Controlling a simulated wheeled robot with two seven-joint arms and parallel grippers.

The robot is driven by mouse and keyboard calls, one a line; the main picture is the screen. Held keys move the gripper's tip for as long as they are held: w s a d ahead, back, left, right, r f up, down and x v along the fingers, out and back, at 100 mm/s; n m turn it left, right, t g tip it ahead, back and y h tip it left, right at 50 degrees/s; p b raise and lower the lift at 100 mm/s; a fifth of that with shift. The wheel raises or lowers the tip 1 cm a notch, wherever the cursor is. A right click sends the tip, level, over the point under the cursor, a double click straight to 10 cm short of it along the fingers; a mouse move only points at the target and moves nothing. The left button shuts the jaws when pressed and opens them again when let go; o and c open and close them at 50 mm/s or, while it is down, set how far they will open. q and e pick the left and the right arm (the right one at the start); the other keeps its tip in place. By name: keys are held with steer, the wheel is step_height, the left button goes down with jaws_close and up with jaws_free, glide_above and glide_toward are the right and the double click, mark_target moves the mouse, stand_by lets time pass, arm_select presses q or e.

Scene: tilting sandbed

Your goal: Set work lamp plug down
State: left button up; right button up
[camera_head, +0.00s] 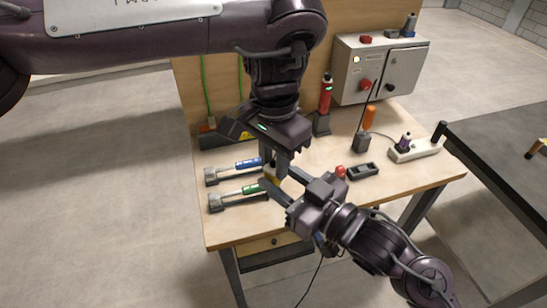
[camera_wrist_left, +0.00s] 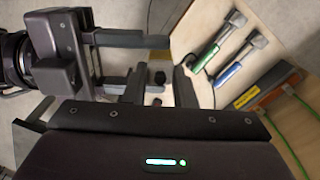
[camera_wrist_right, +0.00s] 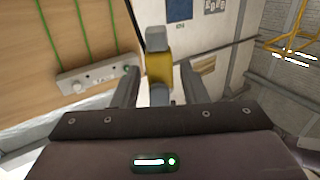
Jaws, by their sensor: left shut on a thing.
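A small yellow and grey piece, which looks like the work lamp plug (camera_wrist_right: 158,68), stands between the fingertips in the right wrist view. In the head view only a bit of its yellow shows between the two grippers, above the table front. My left gripper (camera_head: 276,160) comes down from above and is shut on the plug; its fingers hide most of it. My right gripper (camera_head: 287,183) reaches in from the lower right. Its fingers are apart with the plug between them, with gaps at both sides in the right wrist view.
Two hammers, blue-handled (camera_head: 235,169) and green-handled (camera_head: 238,196), lie left of the grippers. A power strip (camera_head: 414,151), black block (camera_head: 361,142), dark device (camera_head: 362,170) and red bottle (camera_head: 325,95) are to the right and back. A grey control box (camera_head: 378,70) stands behind.

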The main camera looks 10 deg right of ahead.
steer(key=shift+o, duration=0.8)
steer(key=shift+d+f, duration=0.1)
